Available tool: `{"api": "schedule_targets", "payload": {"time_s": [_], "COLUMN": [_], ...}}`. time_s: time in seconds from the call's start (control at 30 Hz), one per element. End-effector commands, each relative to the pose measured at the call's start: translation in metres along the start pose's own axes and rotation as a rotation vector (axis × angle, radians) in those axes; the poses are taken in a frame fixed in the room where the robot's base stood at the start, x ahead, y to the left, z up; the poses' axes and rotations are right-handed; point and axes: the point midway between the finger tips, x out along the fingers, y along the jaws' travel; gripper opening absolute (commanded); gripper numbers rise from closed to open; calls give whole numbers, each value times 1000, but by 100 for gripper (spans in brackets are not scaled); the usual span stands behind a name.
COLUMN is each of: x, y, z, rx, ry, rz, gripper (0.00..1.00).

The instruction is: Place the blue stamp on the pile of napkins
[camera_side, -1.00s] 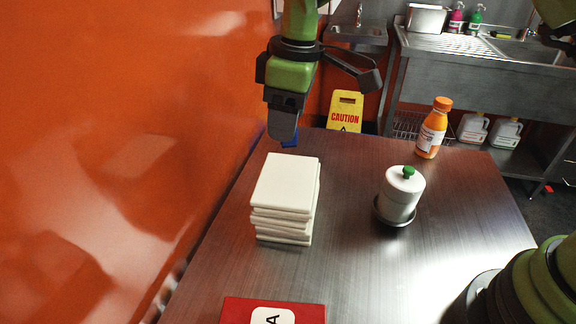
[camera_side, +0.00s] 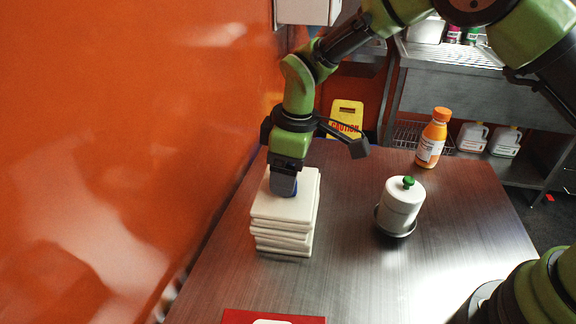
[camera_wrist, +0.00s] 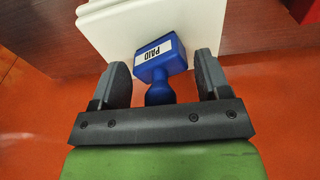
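The blue stamp (camera_wrist: 162,60), with a white PAID label, stands on the top of the white napkin pile (camera_side: 283,210), near its edge; the pile also shows in the wrist view (camera_wrist: 215,25). My gripper (camera_wrist: 160,68) is open around the stamp. Its two fingers stand apart on either side of the stamp's handle, with visible gaps. In the side view my gripper (camera_side: 285,188) is low over the far part of the pile, and its near finger hides most of the stamp.
A white canister with a green knob (camera_side: 402,203) stands on a dark dish right of the pile. An orange-capped bottle (camera_side: 432,138) is at the back right. A red box (camera_side: 240,317) lies at the front edge. An orange wall (camera_side: 120,150) rises on the left.

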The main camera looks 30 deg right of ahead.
Motion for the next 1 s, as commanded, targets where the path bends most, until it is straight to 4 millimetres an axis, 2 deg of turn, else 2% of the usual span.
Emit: {"api": "schedule_targets", "payload": {"time_s": [0.07, 0.3, 0.43, 0.57, 0.8, 1.0], "x": [0, -1, -9, -32, -86, -115], "y": [0, 0, 0, 1, 1, 0], "z": [0, 0, -1, -2, -1, -1], "rx": [0, 0, -1, -1, -1, 1], "ry": [0, 1, 4, 6, 6, 3], "rz": [0, 0, 2, 3, 4, 2], "gripper": [84, 84, 84, 84, 84, 84]}}
